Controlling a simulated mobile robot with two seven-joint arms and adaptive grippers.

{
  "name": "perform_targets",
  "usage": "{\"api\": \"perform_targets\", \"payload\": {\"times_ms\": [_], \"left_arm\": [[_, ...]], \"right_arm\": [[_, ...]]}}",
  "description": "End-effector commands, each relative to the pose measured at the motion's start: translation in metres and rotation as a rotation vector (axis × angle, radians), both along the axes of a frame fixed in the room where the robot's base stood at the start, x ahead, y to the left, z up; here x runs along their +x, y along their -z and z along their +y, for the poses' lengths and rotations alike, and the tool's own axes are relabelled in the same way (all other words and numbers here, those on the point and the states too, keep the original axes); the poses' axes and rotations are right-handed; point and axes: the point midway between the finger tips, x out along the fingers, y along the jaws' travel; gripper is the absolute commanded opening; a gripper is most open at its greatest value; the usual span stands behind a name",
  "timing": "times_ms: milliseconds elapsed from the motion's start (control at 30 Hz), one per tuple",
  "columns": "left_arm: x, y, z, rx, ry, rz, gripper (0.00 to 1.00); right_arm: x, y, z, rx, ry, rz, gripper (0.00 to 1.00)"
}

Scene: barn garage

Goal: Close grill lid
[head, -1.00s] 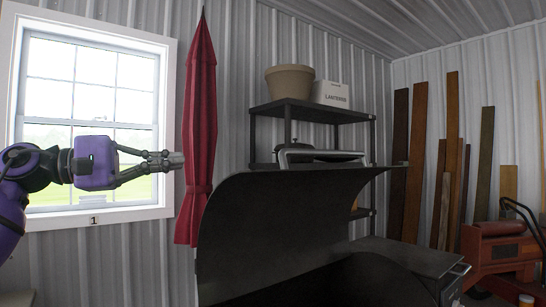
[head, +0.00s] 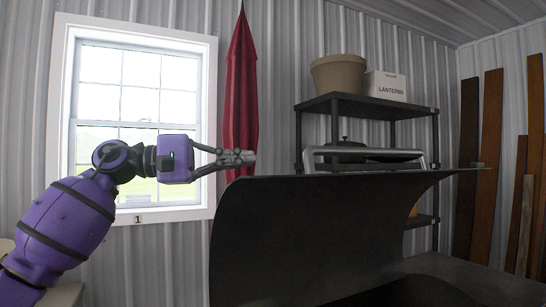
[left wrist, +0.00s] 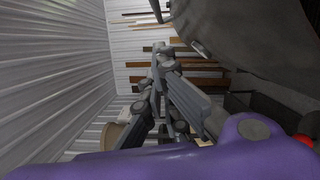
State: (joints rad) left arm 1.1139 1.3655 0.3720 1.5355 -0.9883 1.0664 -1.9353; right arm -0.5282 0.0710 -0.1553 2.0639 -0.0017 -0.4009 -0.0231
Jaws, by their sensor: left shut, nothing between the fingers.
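The grill lid (head: 300,235) is a large dark curved sheet, raised open above the dark grill body (head: 460,280) in the head view. A silver bar-like frame (head: 310,157) shows just above the lid's top edge; I cannot tell whether it is attached. My left gripper (head: 248,158) is shut and empty. In the picture its tips are just above the lid's upper left edge, with no clear contact. In the left wrist view, the shut fingers (left wrist: 162,52) point away from the camera, and a dark curved surface, apparently the lid (left wrist: 245,35), is close at upper right. My right gripper is not in view.
A black shelf (head: 360,106) with a tan pot (head: 338,75) and a lanterns box (head: 386,86) stands behind the grill. A closed red umbrella (head: 240,95) and a window (head: 125,110) are behind my left arm. Boards (head: 490,160) lean at right.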

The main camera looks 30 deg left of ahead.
Motion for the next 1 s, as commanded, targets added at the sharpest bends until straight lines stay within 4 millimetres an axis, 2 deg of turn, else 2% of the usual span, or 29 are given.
{"api": "perform_targets", "payload": {"times_ms": [433,700,1000], "left_arm": [[0.054,-0.009,-0.072,-0.001,0.003,-0.004,0.0],[0.033,-0.01,-0.097,0.003,0.0,-0.001,0.0],[0.03,-0.01,-0.101,0.001,0.0,0.001,0.0]], "right_arm": [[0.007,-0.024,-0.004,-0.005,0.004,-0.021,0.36],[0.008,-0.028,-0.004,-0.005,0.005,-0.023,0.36],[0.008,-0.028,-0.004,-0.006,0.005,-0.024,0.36]]}}
